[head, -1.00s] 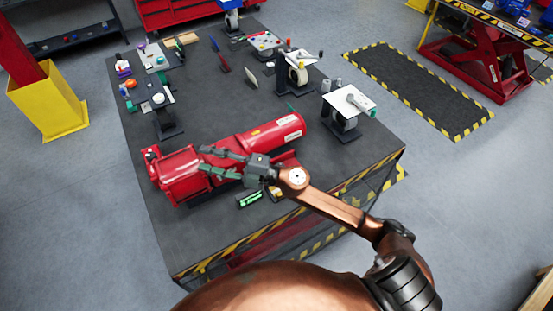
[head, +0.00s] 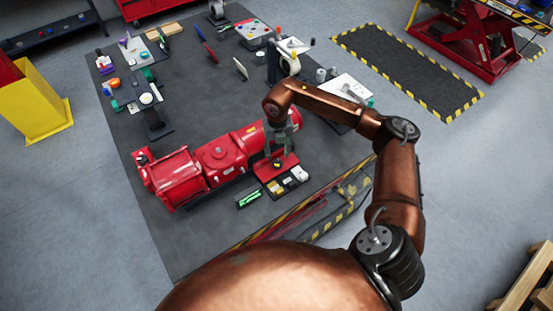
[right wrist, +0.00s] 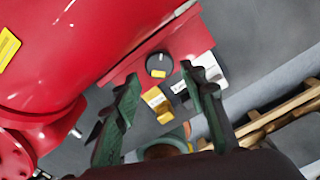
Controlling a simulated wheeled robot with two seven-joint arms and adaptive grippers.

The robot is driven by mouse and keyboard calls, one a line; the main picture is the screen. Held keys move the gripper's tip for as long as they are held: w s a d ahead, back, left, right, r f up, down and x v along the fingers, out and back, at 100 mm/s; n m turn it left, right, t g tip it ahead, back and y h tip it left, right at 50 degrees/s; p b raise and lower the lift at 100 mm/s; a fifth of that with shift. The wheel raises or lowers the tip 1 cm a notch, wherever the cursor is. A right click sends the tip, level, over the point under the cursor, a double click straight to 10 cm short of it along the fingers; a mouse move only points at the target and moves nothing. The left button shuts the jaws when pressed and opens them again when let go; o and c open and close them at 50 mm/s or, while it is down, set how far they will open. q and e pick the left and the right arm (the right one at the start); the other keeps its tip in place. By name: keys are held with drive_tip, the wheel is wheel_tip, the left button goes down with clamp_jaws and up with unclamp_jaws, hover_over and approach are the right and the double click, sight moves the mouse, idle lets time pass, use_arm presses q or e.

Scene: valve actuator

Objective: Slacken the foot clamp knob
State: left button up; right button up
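The red valve actuator (head: 205,170) lies across the near part of the dark workbench (head: 205,90). A red foot plate sticks out from its near right side and bears a small round black knob with a yellow mark, likely the foot clamp knob (right wrist: 158,65), also seen in the head view (head: 277,164). My right gripper (head: 277,152) points down above this plate. In the right wrist view its green-grey fingers (right wrist: 160,76) are spread, with the knob showing between and beyond the tips, apparently not touched. My left gripper is not in view.
A yellow block (right wrist: 157,101) and a white block (right wrist: 197,70) sit beside the knob. A black device with a green face (head: 248,198) lies in front of the actuator. Stands and small tools occupy the bench's far side. The bench's near left is bare.

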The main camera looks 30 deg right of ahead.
sight(278, 162)
drive_tip(key=shift+s+a+f+p, duration=0.1)
drive_tip(key=shift+f+p, duration=0.2)
drive_tip(key=shift+f, duration=2.25)
drive_tip(key=shift+c, duration=0.6)
drive_tip(key=c, duration=0.8)
